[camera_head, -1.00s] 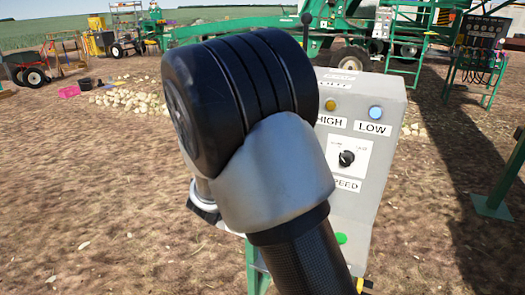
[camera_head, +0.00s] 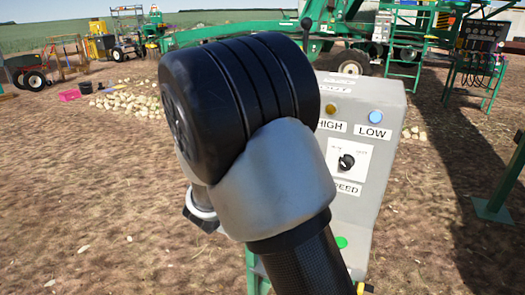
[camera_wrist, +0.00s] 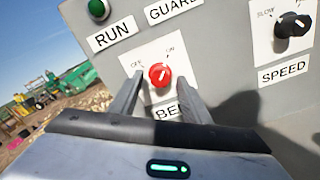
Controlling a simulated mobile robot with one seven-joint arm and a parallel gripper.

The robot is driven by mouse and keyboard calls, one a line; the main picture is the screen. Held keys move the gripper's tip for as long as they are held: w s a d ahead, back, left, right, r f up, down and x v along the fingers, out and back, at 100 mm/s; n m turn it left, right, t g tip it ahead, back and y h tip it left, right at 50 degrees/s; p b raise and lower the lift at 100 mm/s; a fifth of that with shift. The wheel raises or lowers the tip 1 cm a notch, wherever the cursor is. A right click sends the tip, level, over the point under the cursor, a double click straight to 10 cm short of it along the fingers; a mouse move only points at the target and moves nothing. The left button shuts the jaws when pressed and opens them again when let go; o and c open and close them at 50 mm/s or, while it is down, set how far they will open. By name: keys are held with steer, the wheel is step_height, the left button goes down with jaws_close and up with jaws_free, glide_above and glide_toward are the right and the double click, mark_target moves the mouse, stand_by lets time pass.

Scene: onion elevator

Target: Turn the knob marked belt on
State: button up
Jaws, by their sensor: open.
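The belt knob (camera_wrist: 160,75) is red, on a white plate marked OFF at left and ON at right, with a partly hidden label starting "BE" below it. It shows in the wrist view on the grey control panel (camera_wrist: 225,60). The knob's white pointer line tilts a little to the right. My gripper (camera_wrist: 158,88) is open, with one finger on each side of the knob; I cannot tell if either finger touches it. In the head view my arm hides the belt knob and the gripper's fingers; the panel (camera_head: 385,105) stands behind my arm.
A black speed knob (camera_wrist: 292,25) sits right of the belt knob, and a green RUN light (camera_wrist: 98,10) is up left. The head view shows a blue LOW light (camera_head: 376,116), a yellow HIGH light (camera_head: 331,108) and a green button (camera_head: 341,242) lower down.

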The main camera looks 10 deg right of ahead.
steer(key=p+v, duration=0.1)
steer(key=v, duration=1.5)
steer(key=shift+s+p, duration=0.2)
steer(key=shift+p, duration=0.1)
steer(key=shift+a+r, duration=0.1)
steer(key=s+d+m+g, duration=0.5)
steer(key=d, duration=0.3)
steer(key=s+d+m+g, duration=0.4)
steer(key=d+m+g, duration=0.1)
steer(key=d, duration=0.3)
steer(key=s+f+m+g+y, duration=0.1)
steer(key=s+m+g+y, duration=0.2)
steer(key=s+m+y, duration=0.35)
steer(key=s+a+r+m+t+y, duration=0.4)
steer(key=a+m, duration=0.1)
steer(key=m, duration=0.1)
step_height(320, 180, up, 21)
steer(key=p, duration=2.1)
steer(key=shift+a, duration=0.3)
